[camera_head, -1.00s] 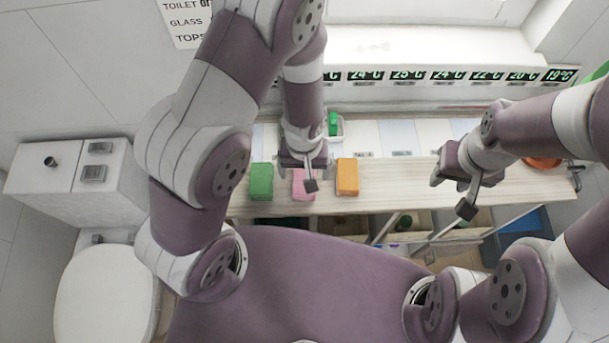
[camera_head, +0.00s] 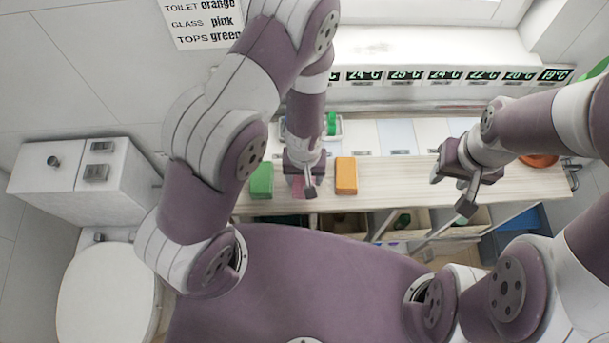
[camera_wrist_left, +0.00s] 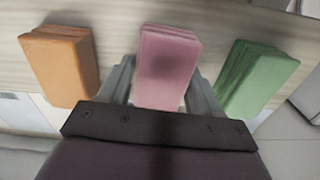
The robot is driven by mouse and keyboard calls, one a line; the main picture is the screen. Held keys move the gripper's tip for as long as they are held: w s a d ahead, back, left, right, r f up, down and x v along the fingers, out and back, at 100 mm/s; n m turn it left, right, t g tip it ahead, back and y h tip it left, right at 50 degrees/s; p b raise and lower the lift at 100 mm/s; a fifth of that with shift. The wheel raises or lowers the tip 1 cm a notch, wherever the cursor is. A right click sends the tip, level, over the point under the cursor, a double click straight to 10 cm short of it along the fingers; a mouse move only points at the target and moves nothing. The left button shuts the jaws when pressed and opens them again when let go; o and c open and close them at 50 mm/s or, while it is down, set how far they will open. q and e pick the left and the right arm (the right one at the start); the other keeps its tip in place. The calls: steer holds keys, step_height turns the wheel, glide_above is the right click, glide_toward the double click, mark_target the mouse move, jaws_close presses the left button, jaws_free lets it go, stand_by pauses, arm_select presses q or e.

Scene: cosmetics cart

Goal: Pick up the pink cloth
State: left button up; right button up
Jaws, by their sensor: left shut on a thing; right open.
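The pink cloth (camera_wrist_left: 168,62) is a folded block between the two fingers of my left gripper (camera_wrist_left: 165,85) in the left wrist view. The fingers are shut on its sides. In the head view my left gripper (camera_head: 304,186) covers most of the pink cloth (camera_head: 297,188), and only a little pink shows beside a finger. I cannot tell whether the cloth is clear of the wooden top. My right gripper (camera_head: 454,190) is open and empty over the right part of the wooden top.
A green cloth (camera_head: 261,181) and an orange cloth (camera_head: 346,176) lie close on either side. They also show in the left wrist view, green (camera_wrist_left: 257,78) and orange (camera_wrist_left: 60,66). A toilet (camera_head: 108,295) stands left.

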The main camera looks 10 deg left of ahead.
arm_select(q)
steer(key=r, duration=0.4)
steer(key=shift+d+r+b, duration=0.1)
steer(key=shift+d+b, duration=0.15)
steer(key=shift+b, duration=0.15)
steer(key=d+r+b, duration=0.2)
steer(key=d+r, duration=0.4)
steer(key=d, duration=0.5)
steer(key=shift+s+r, duration=0.25)
steer(key=shift+r, duration=0.15)
